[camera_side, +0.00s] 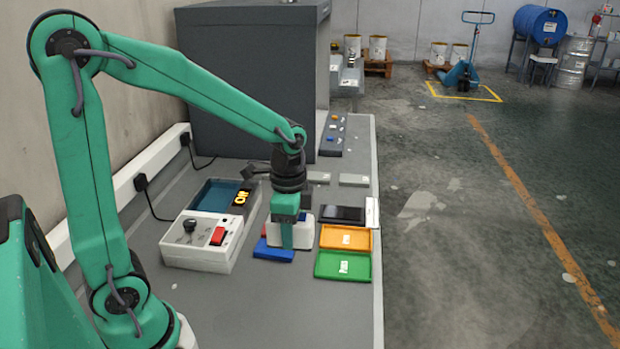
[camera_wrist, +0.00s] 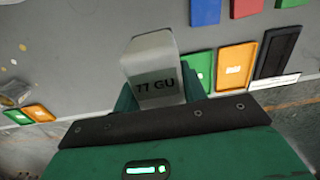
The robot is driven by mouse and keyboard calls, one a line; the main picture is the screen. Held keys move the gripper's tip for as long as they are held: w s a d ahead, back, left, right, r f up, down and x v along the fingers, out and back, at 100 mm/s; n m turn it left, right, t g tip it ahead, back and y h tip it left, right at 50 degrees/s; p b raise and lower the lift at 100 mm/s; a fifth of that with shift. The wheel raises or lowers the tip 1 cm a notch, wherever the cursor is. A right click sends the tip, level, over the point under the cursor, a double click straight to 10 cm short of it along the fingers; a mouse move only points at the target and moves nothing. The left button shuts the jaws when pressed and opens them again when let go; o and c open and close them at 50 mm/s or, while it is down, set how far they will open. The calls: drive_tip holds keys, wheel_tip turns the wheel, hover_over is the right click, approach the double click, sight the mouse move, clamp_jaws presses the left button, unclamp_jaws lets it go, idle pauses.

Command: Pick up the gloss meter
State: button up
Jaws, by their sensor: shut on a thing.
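The gloss meter (camera_wrist: 153,62) is a pale grey-white block with "77 GU" on its face in the wrist view. It sits between the green fingers of my gripper (camera_wrist: 160,92), which is shut on it. In the side view my gripper (camera_side: 289,232) points down over the bench, and white parts of the gloss meter (camera_side: 273,237) show on both sides of the finger. The finger hides its middle. I cannot tell whether its underside touches the bench.
A blue tray (camera_side: 272,253) lies just in front of my gripper. Orange (camera_side: 345,238) and green (camera_side: 342,266) trays lie to the right, with a black one (camera_side: 343,214) behind. A white control box (camera_side: 208,240) with a red switch stands left. The front bench is clear.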

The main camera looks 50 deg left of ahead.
drive_tip(key=shift+w, duration=0.1)
idle(0.6)
drive_tip(key=w+a, duration=0.1)
drive_tip(key=w, duration=2)
drive_tip(key=shift+w+a+r, duration=0.2)
drive_tip(key=shift+w, duration=0.2)
hover_over(342, 212)
wheel_tip(342, 212, down, 7)
drive_tip(key=shift+a, duration=0.1)
drive_tip(key=shift+f, duration=2)
drive_tip(key=shift+f, duration=0.1)
